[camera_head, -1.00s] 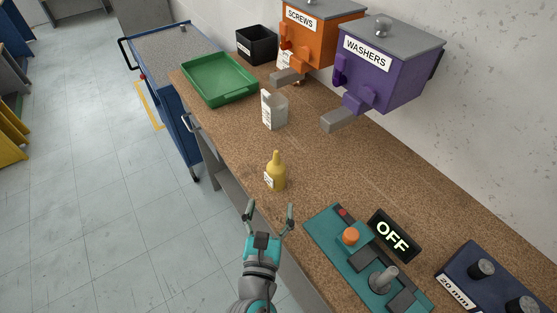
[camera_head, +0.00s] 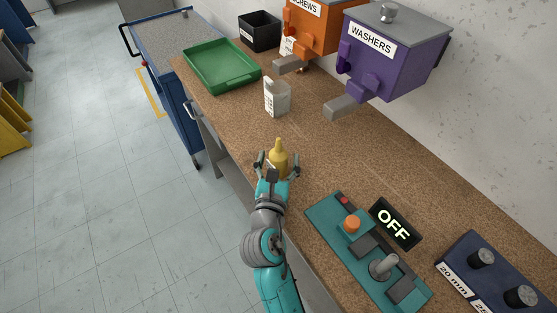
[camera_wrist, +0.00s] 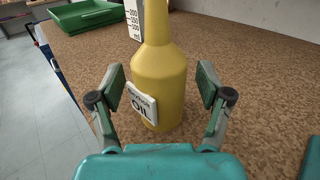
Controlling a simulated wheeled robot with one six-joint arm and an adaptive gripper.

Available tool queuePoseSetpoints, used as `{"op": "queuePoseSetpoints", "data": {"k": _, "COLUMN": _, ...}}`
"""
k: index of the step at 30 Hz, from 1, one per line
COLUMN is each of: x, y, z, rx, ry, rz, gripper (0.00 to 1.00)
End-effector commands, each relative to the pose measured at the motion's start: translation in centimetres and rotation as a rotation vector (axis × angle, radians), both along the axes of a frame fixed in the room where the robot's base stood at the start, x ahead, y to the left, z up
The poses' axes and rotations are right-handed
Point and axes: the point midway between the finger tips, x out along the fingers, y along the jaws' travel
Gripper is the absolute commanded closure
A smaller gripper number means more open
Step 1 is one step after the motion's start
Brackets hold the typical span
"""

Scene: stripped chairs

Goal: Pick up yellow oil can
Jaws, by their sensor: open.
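The yellow oil can (camera_head: 279,158) stands upright on the brown workbench. In the wrist view the yellow oil can (camera_wrist: 160,82) shows a white label reading OIL on its left front side. My gripper (camera_head: 274,164) is open around the lower body of the can. In the wrist view one finger of my gripper (camera_wrist: 157,90) is on each side of the can. The right pad is apart from it; the left pad is close to the label, and I cannot tell if it touches.
A white graduated bottle (camera_head: 277,98) stands behind the can. Beyond it are a green tray (camera_head: 222,88) and a black bin (camera_head: 259,32). A teal control panel (camera_head: 325,222) with an OFF display (camera_head: 396,223) lies to the right. The bench (camera_head: 360,165) between them is clear.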

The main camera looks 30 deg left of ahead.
Motion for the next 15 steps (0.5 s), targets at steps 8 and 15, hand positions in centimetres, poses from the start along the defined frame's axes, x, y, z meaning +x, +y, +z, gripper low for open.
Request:
{"op": "queuePoseSetpoints", "data": {"k": 8, "x": 0.02, "y": 0.01, "z": 0.00, "rx": 0.000, "ry": 0.000, "rz": 0.000, "gripper": 0.43}}
{"op": "queuePoseSetpoints", "data": {"k": 15, "x": 0.01, "y": 0.00, "z": 0.00, "rx": 0.000, "ry": 0.000, "rz": 0.000, "gripper": 1.00}}
